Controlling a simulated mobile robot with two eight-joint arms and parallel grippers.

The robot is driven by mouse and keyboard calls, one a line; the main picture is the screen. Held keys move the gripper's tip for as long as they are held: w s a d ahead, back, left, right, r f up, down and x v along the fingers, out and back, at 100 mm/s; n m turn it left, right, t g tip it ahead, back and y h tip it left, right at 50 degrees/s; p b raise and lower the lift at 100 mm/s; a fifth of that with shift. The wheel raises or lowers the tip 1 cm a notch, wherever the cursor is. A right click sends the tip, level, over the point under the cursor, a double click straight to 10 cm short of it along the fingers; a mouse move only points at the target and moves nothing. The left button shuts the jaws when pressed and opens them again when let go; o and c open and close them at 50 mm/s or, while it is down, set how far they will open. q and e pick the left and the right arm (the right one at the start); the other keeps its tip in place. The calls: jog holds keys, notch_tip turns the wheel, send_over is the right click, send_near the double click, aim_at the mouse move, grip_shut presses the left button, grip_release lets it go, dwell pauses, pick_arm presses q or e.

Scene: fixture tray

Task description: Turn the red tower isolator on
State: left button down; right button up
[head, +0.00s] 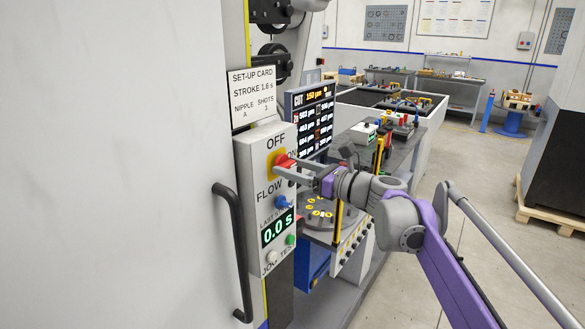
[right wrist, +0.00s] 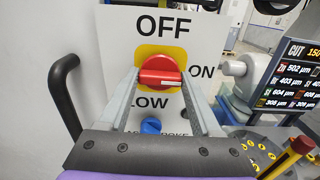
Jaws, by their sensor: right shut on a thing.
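The red isolator knob (head: 283,160) sits on a yellow plate on the light grey control panel (head: 246,165), below the word OFF. In the right wrist view the knob (right wrist: 160,68) shows face on, with OFF above it and ON to its right. Its grip bar lies roughly level, with a pale mark on the lower right part of its front. My right gripper (head: 289,168) reaches in from the right and is shut on the knob, one finger at each side in the right wrist view (right wrist: 159,76). My left gripper is not in view.
A blue knob (head: 283,202), a 0.0 s display (head: 277,228) and two buttons sit lower on the panel. A black handle (head: 236,250) stands out left of it. A screen (head: 311,118) and a round table with yellow-marked parts (head: 318,214) lie to the right.

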jog(key=o, duration=1.4)
jog(key=b+v, duration=0.1)
jog(key=v, duration=0.9)
jog(key=shift+s+d, duration=0.25)
jog(key=shift+d, duration=0.05)
